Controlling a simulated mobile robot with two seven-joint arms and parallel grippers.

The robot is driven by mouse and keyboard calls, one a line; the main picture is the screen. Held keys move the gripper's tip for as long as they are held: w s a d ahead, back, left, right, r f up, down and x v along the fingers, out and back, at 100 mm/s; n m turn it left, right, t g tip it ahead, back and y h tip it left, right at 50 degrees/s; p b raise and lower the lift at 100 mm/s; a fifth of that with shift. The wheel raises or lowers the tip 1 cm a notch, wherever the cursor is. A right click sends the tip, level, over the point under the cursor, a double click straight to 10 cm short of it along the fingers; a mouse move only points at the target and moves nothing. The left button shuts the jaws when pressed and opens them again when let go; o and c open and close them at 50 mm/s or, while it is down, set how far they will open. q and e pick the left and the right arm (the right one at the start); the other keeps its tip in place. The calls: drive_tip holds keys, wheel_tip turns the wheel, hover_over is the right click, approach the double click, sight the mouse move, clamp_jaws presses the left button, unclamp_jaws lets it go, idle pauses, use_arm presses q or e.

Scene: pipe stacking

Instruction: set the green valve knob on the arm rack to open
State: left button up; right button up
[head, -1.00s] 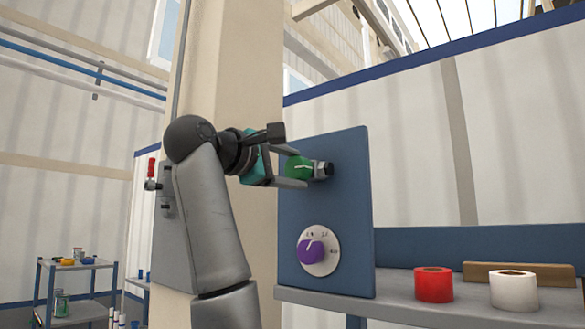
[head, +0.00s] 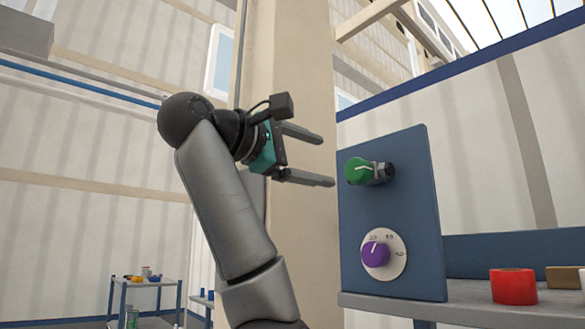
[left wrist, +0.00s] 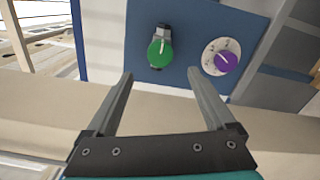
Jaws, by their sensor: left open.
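The green valve knob (head: 359,171) sits on a dark fitting on the upper part of the blue panel (head: 425,215), with a pale line on its face. In the left wrist view the knob (left wrist: 160,53) is beyond the fingertips, between their lines. My left gripper (head: 328,160) is open and empty, to the left of the knob and apart from it. Both fingers of my left gripper (left wrist: 160,85) show in the wrist view with nothing between them. My right gripper is not in view.
A purple knob (head: 375,254) on a white dial is below the green one. A shelf (head: 465,295) beside the panel holds a red roll (head: 513,286) and a brown block (head: 563,277). A small rack (head: 118,295) with items stands at the lower left. A beige column is behind my arm.

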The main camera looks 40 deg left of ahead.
use_arm(q)
drive_tip(key=shift+s+a+b, duration=0.15)
drive_tip(key=shift+s+b, duration=0.75)
drive_tip(key=shift+s, duration=0.4)
drive_tip(key=shift+s+a+b, duration=0.1)
drive_tip(key=shift+s+b, duration=0.8)
drive_tip(key=shift+s, duration=0.4)
